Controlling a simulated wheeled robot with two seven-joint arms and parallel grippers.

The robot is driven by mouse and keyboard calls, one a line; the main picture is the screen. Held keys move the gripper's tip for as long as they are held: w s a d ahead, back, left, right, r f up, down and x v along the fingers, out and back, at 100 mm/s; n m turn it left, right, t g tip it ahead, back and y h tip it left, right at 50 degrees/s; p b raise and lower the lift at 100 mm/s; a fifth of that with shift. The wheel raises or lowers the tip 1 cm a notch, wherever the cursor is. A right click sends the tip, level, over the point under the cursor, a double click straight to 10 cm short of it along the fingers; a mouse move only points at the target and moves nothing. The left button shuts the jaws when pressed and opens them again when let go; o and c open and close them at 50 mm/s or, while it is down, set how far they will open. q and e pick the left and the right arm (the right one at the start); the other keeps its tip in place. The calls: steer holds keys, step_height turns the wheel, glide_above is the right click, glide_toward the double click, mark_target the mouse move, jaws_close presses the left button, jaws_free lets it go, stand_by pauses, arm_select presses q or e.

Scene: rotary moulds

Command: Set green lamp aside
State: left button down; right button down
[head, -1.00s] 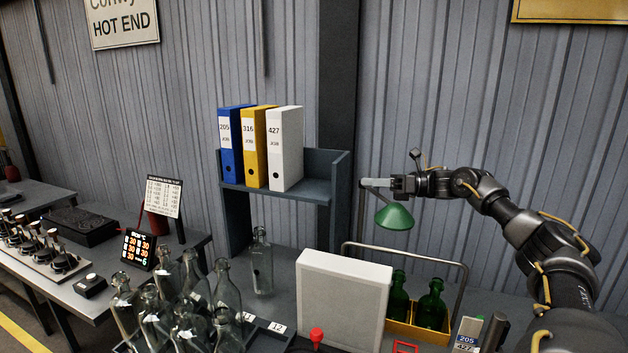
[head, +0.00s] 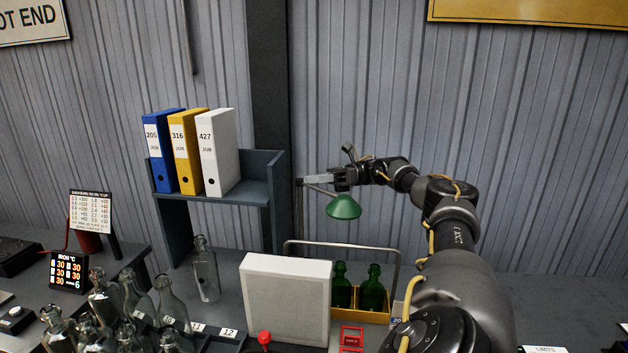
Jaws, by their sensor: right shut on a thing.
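The green lamp (head: 343,207) has a cone-shaped green shade hanging from a thin arm on a dark upright post. It stands behind the bench items, right of the binder shelf. My right gripper (head: 326,180) reaches in from the right and is shut on the lamp's arm, just above the shade. The lamp's base is hidden behind the white panel and the wire handle. My left gripper is not in view.
A white panel (head: 286,300) stands in front of the lamp. A yellow crate (head: 378,317) with green bottles (head: 373,288) and a wire handle is below it. A shelf (head: 255,191) holds binders. Clear bottles (head: 205,270) crowd the left. Bench space right of the crate is partly hidden by my arm.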

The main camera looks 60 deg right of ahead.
steer(key=c, duration=1.3)
jaws_free()
steer(key=shift+a, duration=0.1)
steer(key=shift+o, duration=0.2)
steer(key=v, duration=0.7)
steer(key=shift+d, duration=0.2)
steer(key=shift+s+f, duration=0.1)
steer(key=shift+s, duration=0.05)
